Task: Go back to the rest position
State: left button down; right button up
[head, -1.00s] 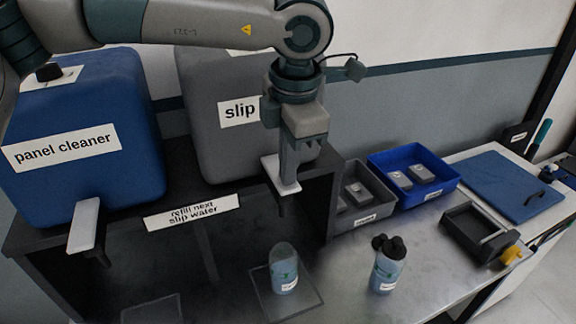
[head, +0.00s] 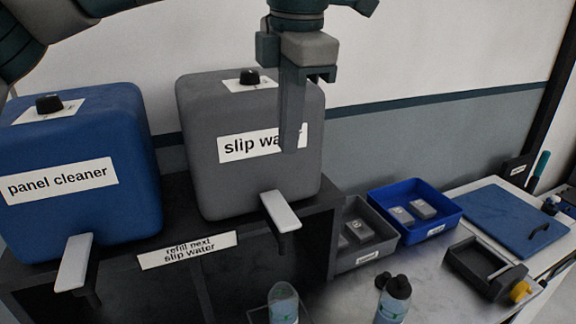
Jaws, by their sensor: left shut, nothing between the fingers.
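My left gripper (head: 291,148) hangs in front of the grey slip water tank (head: 215,185), its fingers shut and empty, pointing down over the tank's label. The arm comes in from the upper left. The white tap lever (head: 280,211) of that tank is below the fingers and apart from them. My right gripper is not in view.
A blue panel cleaner tank (head: 90,215) stands at left with its own tap lever (head: 74,262). Bottles (head: 283,303) (head: 393,300) stand below on the bench. Grey (head: 362,258) and blue (head: 440,225) bins and a blue board (head: 505,218) lie right.

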pick_arm(q)
jog(key=shift+r, duration=0.7)
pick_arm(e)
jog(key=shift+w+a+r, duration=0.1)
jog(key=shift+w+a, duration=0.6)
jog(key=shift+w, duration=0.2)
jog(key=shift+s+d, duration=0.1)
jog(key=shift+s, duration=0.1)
